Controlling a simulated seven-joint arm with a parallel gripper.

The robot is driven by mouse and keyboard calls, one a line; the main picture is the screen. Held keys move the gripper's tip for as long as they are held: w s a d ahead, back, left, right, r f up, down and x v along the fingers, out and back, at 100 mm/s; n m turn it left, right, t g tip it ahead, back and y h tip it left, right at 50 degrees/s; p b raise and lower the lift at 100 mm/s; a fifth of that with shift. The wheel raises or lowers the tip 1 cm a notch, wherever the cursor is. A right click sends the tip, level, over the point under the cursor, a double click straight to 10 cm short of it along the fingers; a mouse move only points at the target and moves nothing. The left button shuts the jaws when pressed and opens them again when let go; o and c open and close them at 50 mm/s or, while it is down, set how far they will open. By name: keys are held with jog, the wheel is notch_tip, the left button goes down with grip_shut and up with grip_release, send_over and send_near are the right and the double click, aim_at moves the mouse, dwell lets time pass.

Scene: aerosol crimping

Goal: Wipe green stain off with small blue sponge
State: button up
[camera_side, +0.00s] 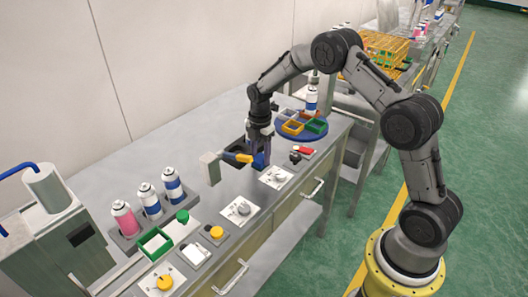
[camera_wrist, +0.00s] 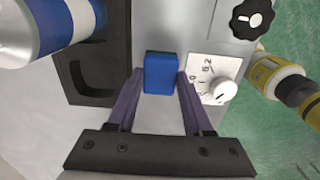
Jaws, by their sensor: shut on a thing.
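The small blue sponge (camera_wrist: 160,73) is a blue block between the two fingertips of my gripper (camera_wrist: 157,85) in the wrist view. My gripper is shut on it. In the side view my gripper (camera_side: 258,149) points down over the workbench, with the sponge (camera_side: 260,161) low at its tips. I cannot tell whether the sponge touches the bench. I cannot make out a green stain in either view.
A grey-headed tool with an orange handle (camera_side: 237,157) is just left of my gripper. Spray cans (camera_side: 147,201) stand front left. A round blue tray with coloured bins (camera_side: 316,126) is behind right. Dial panels (camera_side: 276,177) line the bench front; a black holder (camera_wrist: 88,72) is close by.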

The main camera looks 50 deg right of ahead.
jog(key=shift+a, duration=1.8)
jog(key=shift+d, duration=0.1)
jog(key=shift+s+d+f, duration=0.1)
jog(key=shift+d+f, duration=0.1)
jog(key=shift+d, duration=0.65)
jog(key=shift+s+d+f, duration=0.1)
jog(key=shift+d+f, duration=0.05)
jog(key=shift+d, duration=2.1)
jog(key=shift+w+a+r, duration=0.1)
jog(key=shift+a+r, duration=0.1)
jog(key=shift+a, duration=0.75)
jog(key=shift+w+a+r, duration=0.1)
jog(key=shift+a+r, duration=0.1)
jog(key=shift+a, duration=0.75)
jog(key=shift+a+f, duration=0.1)
jog(key=shift+a, duration=1.15)
notch_tip(320, 180, up, 6)
